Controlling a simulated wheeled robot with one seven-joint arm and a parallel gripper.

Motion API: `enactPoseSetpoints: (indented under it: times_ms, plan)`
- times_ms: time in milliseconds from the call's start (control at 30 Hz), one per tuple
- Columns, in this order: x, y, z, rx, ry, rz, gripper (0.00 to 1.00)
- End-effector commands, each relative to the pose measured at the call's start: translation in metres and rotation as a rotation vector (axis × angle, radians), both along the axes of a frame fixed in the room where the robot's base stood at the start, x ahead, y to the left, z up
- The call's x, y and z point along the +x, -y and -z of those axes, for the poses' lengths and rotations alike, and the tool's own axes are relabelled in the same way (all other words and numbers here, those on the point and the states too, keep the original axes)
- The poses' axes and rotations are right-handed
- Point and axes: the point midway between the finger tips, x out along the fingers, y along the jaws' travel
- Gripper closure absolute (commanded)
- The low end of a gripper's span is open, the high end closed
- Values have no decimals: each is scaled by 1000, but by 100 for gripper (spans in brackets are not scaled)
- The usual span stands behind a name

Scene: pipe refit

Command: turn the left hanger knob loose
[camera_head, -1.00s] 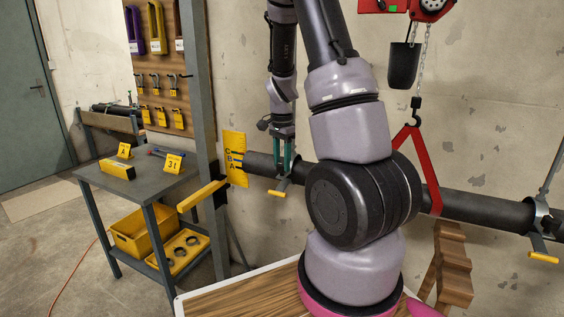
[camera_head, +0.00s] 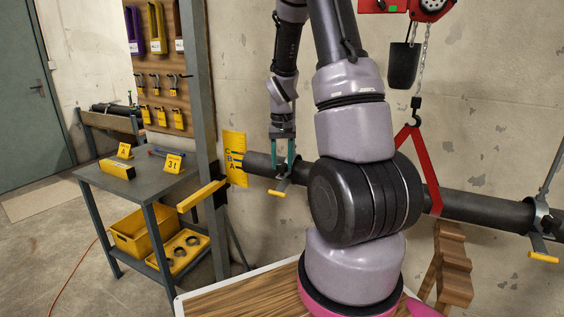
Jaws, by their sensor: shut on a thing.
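The left hanger (camera_head: 283,184) is a metal clamp on the dark pipe (camera_head: 260,165), with a yellow-tipped lever (camera_head: 277,193) below. My gripper (camera_head: 283,164) reaches down from above, its two teal fingers at the top of this hanger. It is shut on the left hanger knob, which is mostly hidden between the fingers. My arm covers the middle of the pipe. The right hanger (camera_head: 541,222) has a similar yellow-tipped lever.
A red sling (camera_head: 430,170) hangs from the hoist chain and hook around the pipe. A yellow C-B-A plate (camera_head: 234,158) is close left of the gripper, beside a grey post (camera_head: 199,100). A wooden stand (camera_head: 453,265) is below right. A grey worktable (camera_head: 140,181) stands left.

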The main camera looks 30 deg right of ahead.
Motion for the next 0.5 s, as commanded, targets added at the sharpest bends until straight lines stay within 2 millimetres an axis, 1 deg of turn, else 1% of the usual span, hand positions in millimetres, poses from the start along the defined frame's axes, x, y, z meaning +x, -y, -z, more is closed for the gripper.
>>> enactPoseSetpoints:
  times_ms: [500]
  plan:
    - [1, 1, -1, -1, 3, -479, 100]
